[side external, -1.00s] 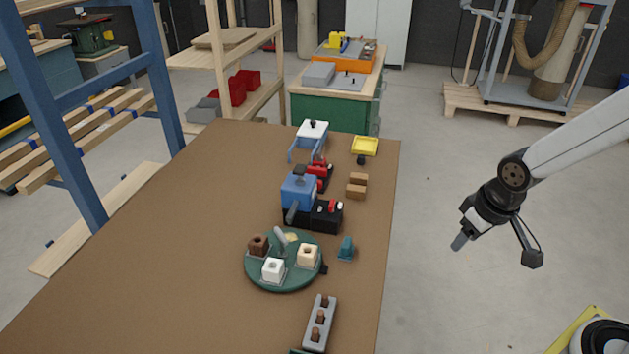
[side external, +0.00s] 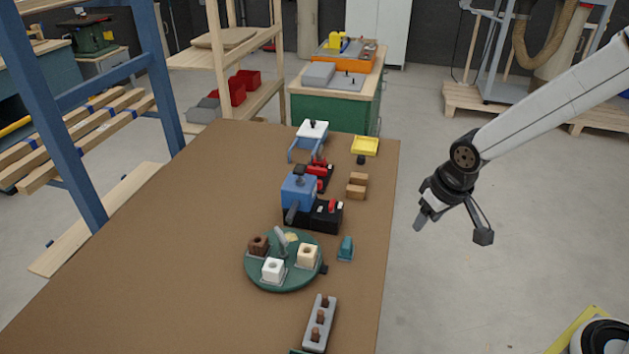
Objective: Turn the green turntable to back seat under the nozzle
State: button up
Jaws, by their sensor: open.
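The green turntable (side external: 287,284) lies on the brown table, a round disc with a grey-green upright post (side external: 281,239) near its middle. On it sit a brown block (side external: 258,246), a white block (side external: 273,269) and a cream block (side external: 307,256); a small pale yellow patch shows at the back. Which one is the back seat, I cannot tell. Behind the disc stands a blue and black machine (side external: 298,189) with a grey cylinder (side external: 291,214) pointing toward the disc; whether this is the nozzle is unclear. My gripper (side external: 452,229) is open and empty, right of the table and apart from everything.
A teal piece (side external: 346,249) stands just right of the turntable. A grey holder with brown pegs (side external: 320,323) lies in front. Wooden blocks (side external: 357,186), a yellow tray (side external: 365,146) and a blue-legged white-topped stand (side external: 312,132) are farther back. The table's left side is clear.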

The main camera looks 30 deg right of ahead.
jog(key=w+a+f, duration=0.2)
jog(key=w+a, duration=0.7)
jog(key=w, duration=0.2)
jog(key=t, duration=0.2)
send_near(281, 234)
jog(key=shift+w+f, duration=0.4)
jog(key=shift+f, duration=0.05)
jog(key=shift+f+g, duration=0.1)
jog(key=shift+g, duration=0.2)
jog(key=shift+x, duration=3.8)
jog(key=shift+w, duration=0.1)
grip_shut()
